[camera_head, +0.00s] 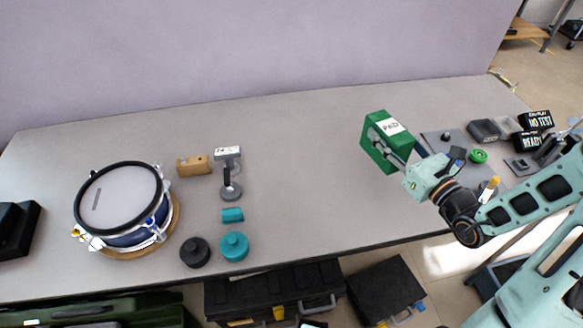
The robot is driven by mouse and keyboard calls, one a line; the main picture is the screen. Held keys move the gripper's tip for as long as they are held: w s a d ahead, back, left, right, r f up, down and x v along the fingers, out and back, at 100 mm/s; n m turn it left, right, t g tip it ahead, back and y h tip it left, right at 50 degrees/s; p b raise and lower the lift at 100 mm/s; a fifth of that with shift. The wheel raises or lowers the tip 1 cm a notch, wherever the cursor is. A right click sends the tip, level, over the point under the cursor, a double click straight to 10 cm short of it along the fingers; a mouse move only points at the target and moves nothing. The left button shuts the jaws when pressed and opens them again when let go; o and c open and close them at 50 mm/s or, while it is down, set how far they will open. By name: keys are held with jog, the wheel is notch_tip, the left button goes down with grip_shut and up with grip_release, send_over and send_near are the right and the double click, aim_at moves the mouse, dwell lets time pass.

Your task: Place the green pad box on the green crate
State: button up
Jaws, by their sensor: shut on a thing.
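The green pad box (374,128), with a white label reading PAD, is in my gripper (399,158) above the right part of the table. The box is tilted, and my gripper is shut on its lower right side. The fingertips are partly hidden against the box. A dark green crate (110,311) shows at the bottom left, below the table's front edge, cut off by the picture's edge. My gripper is far to the right of it.
A drum (120,192) stands on the table (300,160) at left. Small tools, a teal knob (234,246) and a black knob (195,251) lie beside it. Black cases (385,290) stand on the floor in front. Dark boxes (536,121) crowd the right end. The table's middle is clear.

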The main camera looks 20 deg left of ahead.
aim_at(370, 142)
jog(key=shift+n+g+y, duration=0.5)
jog(key=shift+n+y, duration=0.1)
jog(key=shift+y, duration=0.2)
jog(key=a+f+b, duration=0.1)
jog(key=b, duration=0.1)
jog(key=a+f+b, duration=0.1)
jog(key=a+b, duration=0.1)
jog(key=w+a+f+b, duration=0.1)
jog(key=b, duration=0.1)
jog(key=shift+a+f+b, duration=0.25)
jog(key=shift+a+b, duration=0.05)
jog(key=shift+g, duration=0.3)
jog(key=shift+w+a+f+b, duration=1.1)
jog(key=shift+w+a+f, duration=0.55)
jog(key=shift+a+f, duration=0.45)
jog(key=shift+w+a+f+b, duration=1.15)
jog(key=shift+w+a+f, duration=0.65)
jog(key=shift+f, duration=0.4)
jog(key=shift+w+a+f+b, duration=1.1)
jog(key=shift+w+a+f, duration=0.45)
jog(key=shift+a+f, duration=0.55)
jog(key=shift+f, duration=0.1)
jog(key=shift+f, duration=0.15)
jog(key=o, duration=1.4)
jog(key=shift+d, duration=0.1)
